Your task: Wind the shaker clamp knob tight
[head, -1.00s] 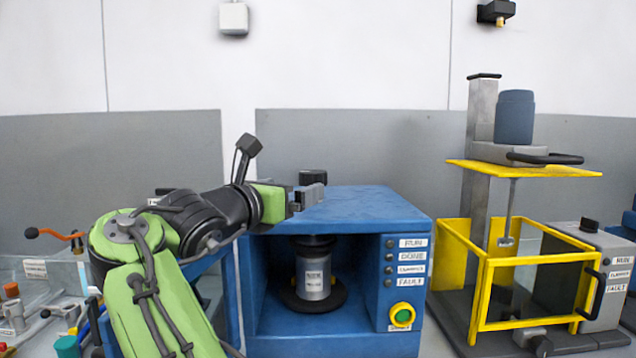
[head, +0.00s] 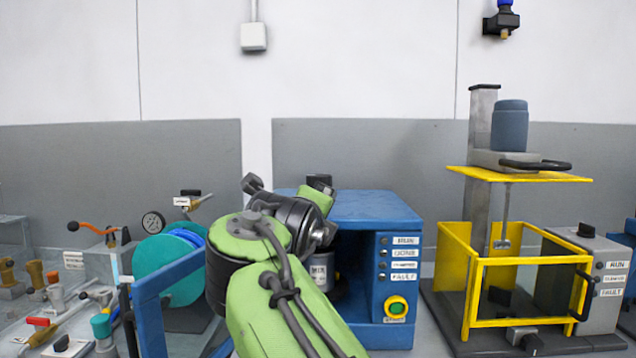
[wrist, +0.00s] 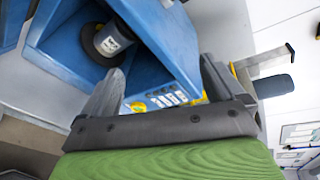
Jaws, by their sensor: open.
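The shaker is a blue cabinet (head: 365,212) with an open front bay and a panel of labels and a green button on its right. The knob is not clearly shown in the wrist view.
A yellow-guarded mixer (head: 482,292) stands to the right, with a blue-grey motor (head: 509,126) on top. The wall lies behind.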

